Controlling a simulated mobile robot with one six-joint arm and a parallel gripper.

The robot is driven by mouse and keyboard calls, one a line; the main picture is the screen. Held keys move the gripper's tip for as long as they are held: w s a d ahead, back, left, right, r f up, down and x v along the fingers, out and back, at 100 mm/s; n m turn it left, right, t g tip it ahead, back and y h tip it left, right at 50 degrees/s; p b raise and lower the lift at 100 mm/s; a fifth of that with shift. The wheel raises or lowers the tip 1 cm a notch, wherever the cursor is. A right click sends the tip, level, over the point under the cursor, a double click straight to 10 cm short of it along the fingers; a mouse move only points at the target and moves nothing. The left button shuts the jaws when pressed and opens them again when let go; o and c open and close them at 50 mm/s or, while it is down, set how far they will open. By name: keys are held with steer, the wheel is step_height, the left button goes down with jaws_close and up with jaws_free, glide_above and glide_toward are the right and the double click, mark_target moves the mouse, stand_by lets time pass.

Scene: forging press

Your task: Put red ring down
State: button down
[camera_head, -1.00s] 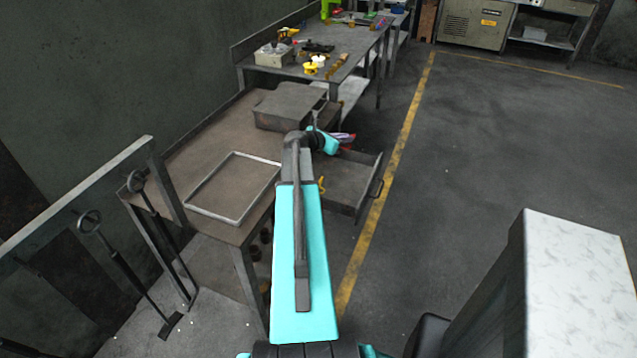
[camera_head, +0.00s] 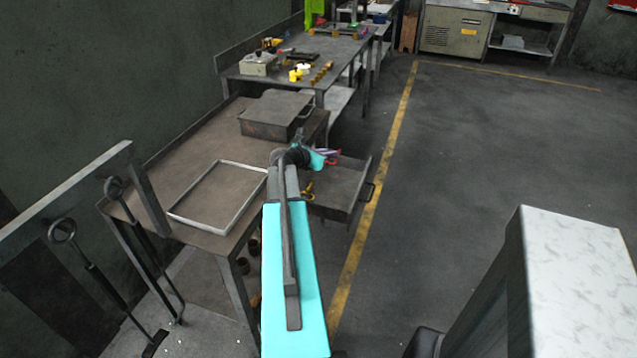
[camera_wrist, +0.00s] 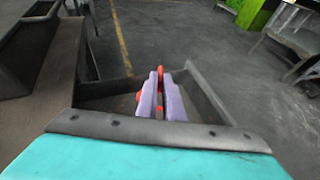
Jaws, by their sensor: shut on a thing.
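My gripper (camera_wrist: 160,84) has pale purple fingers and is shut on the red ring (camera_wrist: 160,72), which shows as red bits between and beside the fingers in the wrist view. In the head view the red ring (camera_head: 333,160) is small, at the right of my gripper (camera_head: 327,153). Both are over the far part of an open drawer (camera_head: 335,187) that sticks out of the brown-topped table. Whether the ring touches the drawer is not clear. My arm hides part of the drawer and table.
The table (camera_head: 160,185) carries a metal frame (camera_head: 207,226) and a grey metal box (camera_head: 270,122). A yellow object (camera_head: 308,192) lies in the drawer. A farther bench (camera_head: 340,60) holds several small items. Open floor (camera_head: 450,160) lies to the right.

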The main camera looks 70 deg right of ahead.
glide_above(329, 181)
steer(key=shift+f+p, duration=0.35)
steer(key=shift+f, duration=2.7)
steer(key=shift+f, duration=1.85)
steer(key=shift+f, duration=0.15)
steer(key=c, duration=1.9)
jaws_free()
steer(key=b+v, duration=0.1)
steer(key=v, duration=1)
steer(key=shift+w+a+r, duration=0.1)
steer(key=shift+a+r, duration=0.3)
steer(key=shift+a, duration=0.1)
